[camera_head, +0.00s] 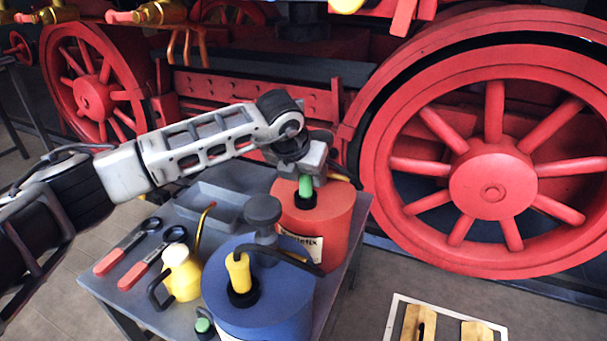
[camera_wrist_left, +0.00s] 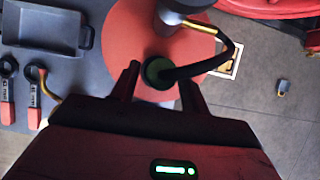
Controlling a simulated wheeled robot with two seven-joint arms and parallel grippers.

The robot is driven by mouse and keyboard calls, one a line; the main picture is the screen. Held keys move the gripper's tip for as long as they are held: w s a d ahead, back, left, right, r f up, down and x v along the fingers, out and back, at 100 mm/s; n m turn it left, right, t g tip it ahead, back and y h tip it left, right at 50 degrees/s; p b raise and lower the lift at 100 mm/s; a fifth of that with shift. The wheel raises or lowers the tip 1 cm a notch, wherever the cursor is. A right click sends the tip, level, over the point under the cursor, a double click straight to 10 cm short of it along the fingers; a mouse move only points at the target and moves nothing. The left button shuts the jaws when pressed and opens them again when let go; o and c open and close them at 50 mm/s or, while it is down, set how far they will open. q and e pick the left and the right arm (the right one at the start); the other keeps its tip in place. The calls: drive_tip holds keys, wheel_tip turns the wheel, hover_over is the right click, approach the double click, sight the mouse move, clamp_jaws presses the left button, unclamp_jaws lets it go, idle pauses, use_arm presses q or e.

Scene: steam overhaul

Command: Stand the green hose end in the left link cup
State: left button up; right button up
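The green hose end (camera_head: 305,186) stands upright in a black holder on top of the red canister (camera_head: 325,222). In the left wrist view the green end (camera_wrist_left: 153,70) shows from above, with a black hose running from it to the right. My left gripper (camera_head: 308,165) is right over it, pointing down. In the wrist view the two fingers of my left gripper (camera_wrist_left: 158,88) stand on either side of the green end with gaps visible, so it looks open. I cannot make out which thing is the left link cup. My right gripper is not in view.
A blue canister (camera_head: 262,305) with a yellow hose end (camera_head: 238,270) stands in front. A yellow oil can (camera_head: 182,275), two red-handled wrenches (camera_head: 130,258) and a grey tray (camera_head: 212,207) share the table. The red locomotive wheel (camera_head: 490,185) is behind at right.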

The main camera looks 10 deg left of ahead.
use_arm(q)
drive_tip(key=c, duration=0.8)
drive_tip(key=shift+r, duration=0.15)
drive_tip(key=shift+r+p, duration=1.45)
drive_tip(key=shift+r, duration=1.2)
